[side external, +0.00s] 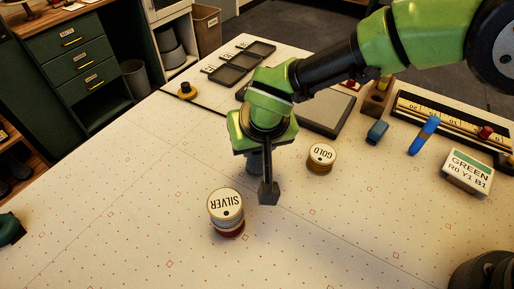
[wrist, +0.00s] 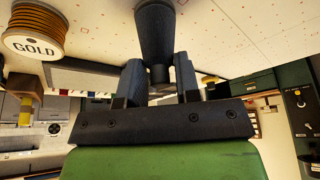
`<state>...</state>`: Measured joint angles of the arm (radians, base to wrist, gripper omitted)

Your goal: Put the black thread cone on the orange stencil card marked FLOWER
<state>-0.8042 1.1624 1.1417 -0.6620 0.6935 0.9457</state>
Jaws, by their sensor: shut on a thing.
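My gripper (wrist: 158,65) is shut on the black thread cone (wrist: 155,28) in the wrist view. The cone sits between the two dark fingers, its narrow end toward the wrist and its wider part beyond the fingertips. In the side view my gripper (side external: 264,182) points down over the pale table, between the SILVER and GOLD spools. There the cone cannot be made out clearly against the dark fingers. The orange stencil card marked FLOWER does not show in either view.
A SILVER spool stack (side external: 226,213) stands just left of my gripper. A GOLD spool (side external: 321,158) is to its right and also shows in the wrist view (wrist: 37,36). A GREEN label block (side external: 467,171) and blue marker (side external: 424,134) lie further right. The front middle of the table is clear.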

